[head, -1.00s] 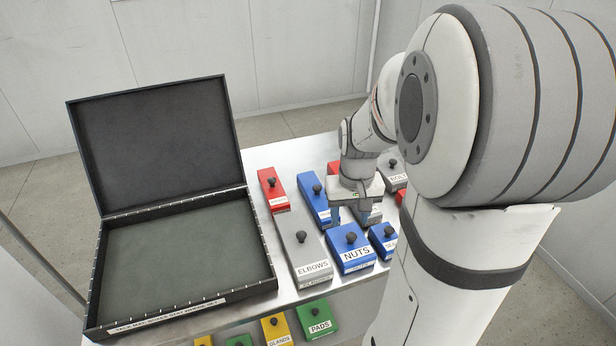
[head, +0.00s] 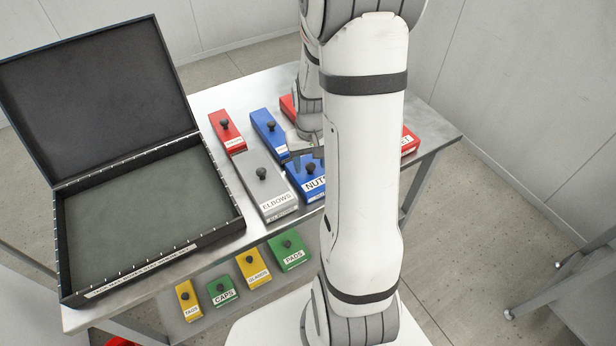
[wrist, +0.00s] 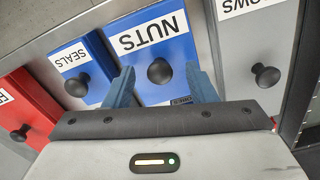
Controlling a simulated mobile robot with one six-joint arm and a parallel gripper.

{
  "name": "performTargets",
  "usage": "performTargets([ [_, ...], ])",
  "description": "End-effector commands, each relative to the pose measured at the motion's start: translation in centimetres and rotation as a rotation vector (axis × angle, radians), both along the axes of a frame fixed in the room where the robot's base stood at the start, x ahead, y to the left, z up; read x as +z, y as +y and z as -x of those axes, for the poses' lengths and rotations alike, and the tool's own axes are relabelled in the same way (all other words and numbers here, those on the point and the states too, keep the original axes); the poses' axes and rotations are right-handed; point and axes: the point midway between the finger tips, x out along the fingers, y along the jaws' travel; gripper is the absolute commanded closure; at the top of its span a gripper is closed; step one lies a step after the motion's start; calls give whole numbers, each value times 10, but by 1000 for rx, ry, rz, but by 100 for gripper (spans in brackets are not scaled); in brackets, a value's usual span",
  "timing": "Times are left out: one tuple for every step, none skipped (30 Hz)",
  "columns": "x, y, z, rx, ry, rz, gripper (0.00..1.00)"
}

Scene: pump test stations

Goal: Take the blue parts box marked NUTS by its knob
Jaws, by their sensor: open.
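The blue NUTS box (head: 311,184) lies on the metal table, right of the grey ELBOWS box, partly hidden by my arm in the head view. In the wrist view the NUTS box (wrist: 148,45) shows its white label upside down and its black knob (wrist: 160,71). My gripper (wrist: 160,85) is open, its two blue fingers on either side of the knob in that view, touching nothing that I can make out. In the head view my gripper (head: 306,157) hangs over the far part of the NUTS box; its height above the box is hard to tell.
The grey ELBOWS box (head: 264,186) and the blue SEALS box (wrist: 83,66) flank the NUTS box closely. Red boxes (head: 226,131) and another blue box (head: 268,132) stand behind. An open black case (head: 66,240) fills the left. Yellow and green boxes (head: 289,251) sit on a lower shelf.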

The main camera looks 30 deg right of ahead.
Motion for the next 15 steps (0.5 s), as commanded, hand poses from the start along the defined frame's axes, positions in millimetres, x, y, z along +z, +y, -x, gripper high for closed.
performTargets([
  [0, 0, 0, 0, 0, 0, 49],
  [0, 0, 0, 0, 0, 0, 49],
  [0, 0, 0, 0, 0, 0, 49],
  [0, 0, 0, -1, 0, 0, 49],
  [0, 0, 0, -1, 0, 0, 50],
  [0, 0, 0, -1, 0, 0, 53],
  [0, 0, 0, -1, 0, 0, 56],
  [0, 0, 0, -1, 0, 0, 58],
  [0, 0, 0, -1, 0, 0, 61],
  [0, 0, 0, -1, 0, 0, 64],
  [0, 0, 0, -1, 0, 0, 66],
  [0, 0, 0, -1, 0, 0, 70],
  [0, 0, 0, -1, 0, 0, 72],
  [0, 0, 0, -1, 0, 0, 74],
  [0, 0, 0, -1, 0, 0, 78],
])
